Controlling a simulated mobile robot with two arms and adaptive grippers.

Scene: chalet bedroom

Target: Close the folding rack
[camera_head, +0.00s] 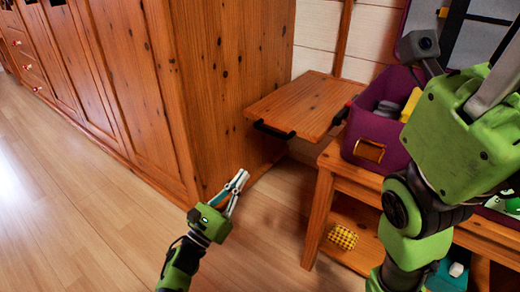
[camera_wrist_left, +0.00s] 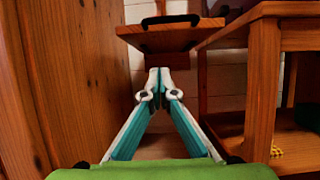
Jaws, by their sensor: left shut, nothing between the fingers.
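The folding rack (camera_head: 312,104) is a wooden board standing out level from the wall beside the tall wooden cabinet, with a black handle (camera_head: 273,130) on its front edge. The rack also shows at the top of the left wrist view (camera_wrist_left: 170,40). My left gripper (camera_head: 241,176) is shut and empty, below and in front of the rack, apart from the handle. In the left wrist view its fingertips (camera_wrist_left: 159,78) meet just below the board. My right arm fills the right side of the head view; its fingers are cut off or unclear.
The wooden cabinet (camera_head: 230,80) stands close on the left. A low wooden bench (camera_head: 322,200) on the right holds a purple bin (camera_head: 375,135). A yellow checked item (camera_head: 343,237) lies on its lower shelf. The floor at the left is free.

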